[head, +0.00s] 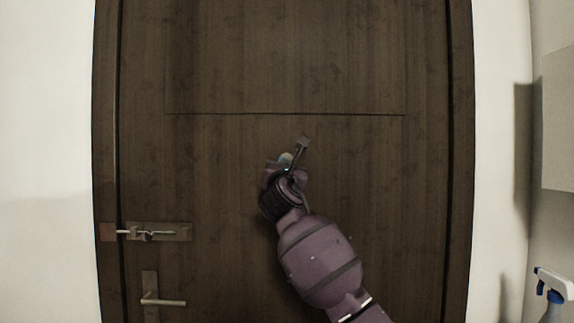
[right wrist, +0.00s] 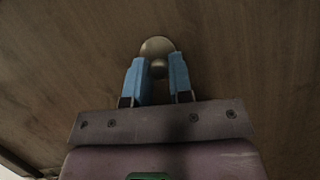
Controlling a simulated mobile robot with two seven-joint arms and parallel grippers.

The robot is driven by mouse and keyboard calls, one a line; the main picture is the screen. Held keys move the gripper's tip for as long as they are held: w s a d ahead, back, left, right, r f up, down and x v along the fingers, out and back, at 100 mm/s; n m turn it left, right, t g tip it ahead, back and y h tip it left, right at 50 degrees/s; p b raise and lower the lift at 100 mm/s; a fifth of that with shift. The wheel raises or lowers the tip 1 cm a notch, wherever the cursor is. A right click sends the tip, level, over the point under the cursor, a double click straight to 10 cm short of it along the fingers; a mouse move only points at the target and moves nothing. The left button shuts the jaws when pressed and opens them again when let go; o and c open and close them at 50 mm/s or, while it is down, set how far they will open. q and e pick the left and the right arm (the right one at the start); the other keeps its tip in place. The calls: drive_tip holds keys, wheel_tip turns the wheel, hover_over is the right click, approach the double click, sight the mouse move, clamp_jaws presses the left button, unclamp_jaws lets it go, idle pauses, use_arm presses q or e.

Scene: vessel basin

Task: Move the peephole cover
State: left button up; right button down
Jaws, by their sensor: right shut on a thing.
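The peephole cover (right wrist: 157,46) is a small round, tan metal piece on the dark wooden door (head: 220,170). In the right wrist view it shows just beyond my right gripper's fingertips, with a smaller round knob (right wrist: 158,67) between them. My right gripper (right wrist: 158,72) has blue fingers and is shut on this knob, close to the door face. In the head view my right gripper (head: 287,160) is at the middle of the door, and my own wrist hides most of the cover. My left gripper is not in view.
A sliding bolt (head: 150,232) and a lever handle (head: 163,302) are on the door's left side. A spray bottle (head: 552,291) stands at the lower right, below a pale box-like fixture (head: 558,120) on the right wall. The door face around my gripper is clear.

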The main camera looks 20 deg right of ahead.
sight(277, 152)
drive_tip(key=a+m+g+h+p, duration=0.1)
drive_tip(key=m+p, duration=0.1)
drive_tip(key=m, duration=0.2)
drive_tip(key=a+r+m+g+h+p, duration=0.1)
drive_tip(key=m+g+p, duration=0.1)
drive_tip(key=m, duration=0.3)
drive_tip(key=a+r+m+g+h+p, duration=0.1)
drive_tip(key=m+g+p, duration=0.1)
drive_tip(key=m+p, duration=0.1)
drive_tip(key=shift+w+m+h, duration=0.3)
drive_tip(key=shift+w+m, duration=0.1)
drive_tip(key=shift+m, duration=0.4)
drive_tip(key=shift+w+a+r+m+g+p, duration=0.1)
drive_tip(key=shift+r+m+g+p, duration=0.15)
drive_tip(key=shift+m, duration=0.35)
drive_tip(key=shift+a+r+m+g+p, duration=0.15)
drive_tip(key=shift+m+g+p, duration=0.1)
drive_tip(key=shift+m, duration=0.35)
drive_tip(key=shift+r+m, duration=0.25)
drive_tip(key=shift+m, duration=0.55)
drive_tip(key=shift+a+g+p, duration=0.1)
drive_tip(key=shift+g+p, duration=0.2)
drive_tip(key=shift+r+m, duration=0.1)
drive_tip(key=shift+m, duration=0.2)
